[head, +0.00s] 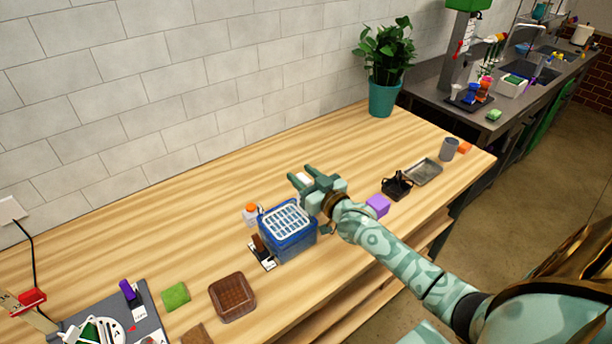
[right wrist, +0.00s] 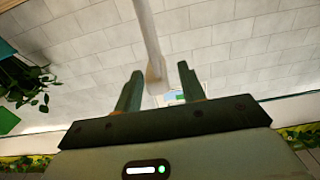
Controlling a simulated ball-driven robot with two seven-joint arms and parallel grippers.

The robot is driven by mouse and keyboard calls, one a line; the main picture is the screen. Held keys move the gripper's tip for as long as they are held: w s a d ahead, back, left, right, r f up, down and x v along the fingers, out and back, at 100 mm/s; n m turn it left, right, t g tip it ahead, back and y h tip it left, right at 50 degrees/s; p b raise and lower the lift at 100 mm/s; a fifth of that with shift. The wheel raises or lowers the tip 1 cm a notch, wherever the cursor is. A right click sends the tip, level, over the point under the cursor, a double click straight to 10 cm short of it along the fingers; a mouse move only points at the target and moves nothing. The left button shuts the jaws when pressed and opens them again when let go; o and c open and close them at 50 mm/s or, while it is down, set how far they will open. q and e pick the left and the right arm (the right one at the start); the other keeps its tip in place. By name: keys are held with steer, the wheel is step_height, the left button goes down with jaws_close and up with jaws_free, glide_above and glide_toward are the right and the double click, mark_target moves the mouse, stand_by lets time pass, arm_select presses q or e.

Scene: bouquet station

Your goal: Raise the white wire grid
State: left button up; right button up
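The white wire grid (head: 287,217) lies on top of a blue box-like container (head: 292,245) near the middle of the wooden table. It looks seated at the container's rim. My right gripper (head: 300,176) is just beyond and to the right of the container in the head view, apart from the grid. Its two fingers are spread, and they also show apart in the right wrist view (right wrist: 157,85). A small white thing shows by the fingers in the head view; I cannot tell whether it lies between them. The grid does not show in the right wrist view. My left gripper is not in view.
An orange-capped bottle (head: 251,213) and a dark brown-handled item (head: 261,252) stand close left of the container. A brown tray (head: 232,297) and green block (head: 175,295) lie nearer. A purple block (head: 377,206) is right. The table toward the wall is clear.

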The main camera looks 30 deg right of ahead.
steer(key=s+d, duration=0.1)
steer(key=s, duration=1.5)
steer(key=shift+s+d, duration=0.15)
